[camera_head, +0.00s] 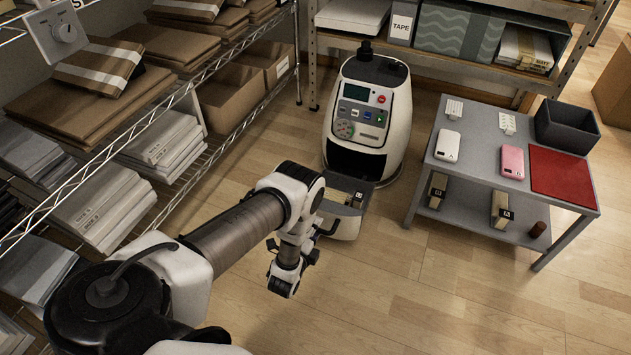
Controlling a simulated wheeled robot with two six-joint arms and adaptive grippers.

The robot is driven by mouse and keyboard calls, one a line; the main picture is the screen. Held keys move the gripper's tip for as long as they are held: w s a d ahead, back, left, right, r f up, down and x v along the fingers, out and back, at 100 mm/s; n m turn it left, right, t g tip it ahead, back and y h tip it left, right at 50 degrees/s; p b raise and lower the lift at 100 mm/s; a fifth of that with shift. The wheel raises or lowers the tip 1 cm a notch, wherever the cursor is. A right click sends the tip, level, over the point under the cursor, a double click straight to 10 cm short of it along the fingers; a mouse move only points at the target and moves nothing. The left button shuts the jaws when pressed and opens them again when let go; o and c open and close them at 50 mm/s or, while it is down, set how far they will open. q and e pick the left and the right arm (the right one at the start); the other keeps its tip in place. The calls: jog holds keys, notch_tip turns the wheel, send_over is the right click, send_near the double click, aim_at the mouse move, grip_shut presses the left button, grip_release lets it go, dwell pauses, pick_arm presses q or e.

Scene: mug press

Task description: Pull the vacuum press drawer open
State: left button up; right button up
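The vacuum press (367,115) is a rounded white machine with a dark screen and coloured buttons, standing on the floor at the centre back. Its drawer (346,226) sticks out at the lower front, with dark and light contents inside. A dark handle (330,228) shows at the drawer's left front corner. My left gripper (284,284) hangs in front and to the left of the drawer, and appears apart from the handle. Its fingers are small and dark here, so their opening is unclear. My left wrist covers part of the drawer's left side. My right gripper is not in view.
Wire shelves with boxes line the left. The floor (420,290) in front is clear.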

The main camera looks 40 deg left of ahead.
pick_arm(q)
jog(key=v, duration=1.2)
